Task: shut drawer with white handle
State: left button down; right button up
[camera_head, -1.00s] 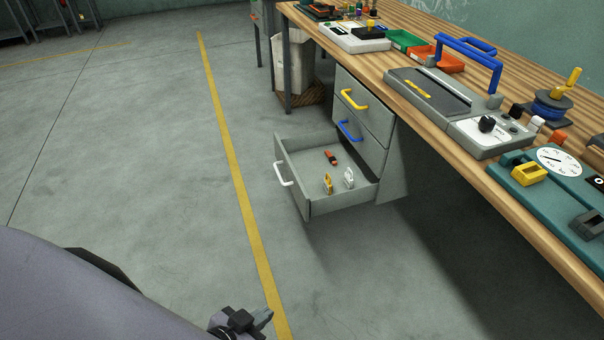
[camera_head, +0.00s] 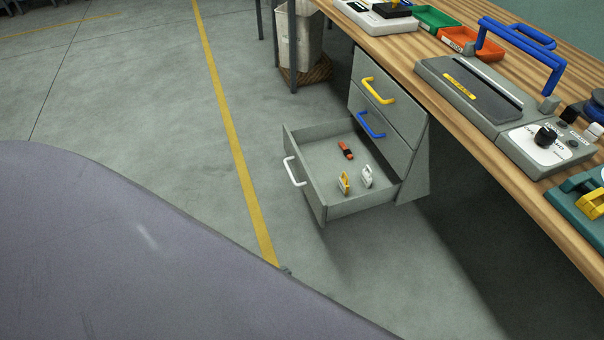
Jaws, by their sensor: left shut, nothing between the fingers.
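The drawer with the white handle (camera_head: 294,172) is the bottom one of a grey cabinet under the workbench. The drawer (camera_head: 352,205) is pulled out, with its front facing left. An orange-and-black item (camera_head: 346,150), a yellow-and-white item (camera_head: 343,183) and a white item (camera_head: 366,176) lie in it. Only a tip of my left gripper (camera_head: 286,270) shows past my own arm, below the drawer in the picture and apart from it. It is shut and empty; the rest is hidden. My right gripper is out of view.
The drawers with the yellow handle (camera_head: 377,91) and the blue handle (camera_head: 369,126) above are shut. The wooden bench (camera_head: 395,52) carries a grey device, bins and tools. A pale bin (camera_head: 298,42) stands behind. The floor left of the drawer is clear.

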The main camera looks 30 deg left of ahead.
aim_at(315, 154)
jog(key=i+j, duration=0.2)
jog(key=j, duration=0.15)
jog(key=i+j, duration=0.2)
jog(key=j, duration=0.2)
jog(key=i+j, duration=0.2)
jog(key=j, duration=0.15)
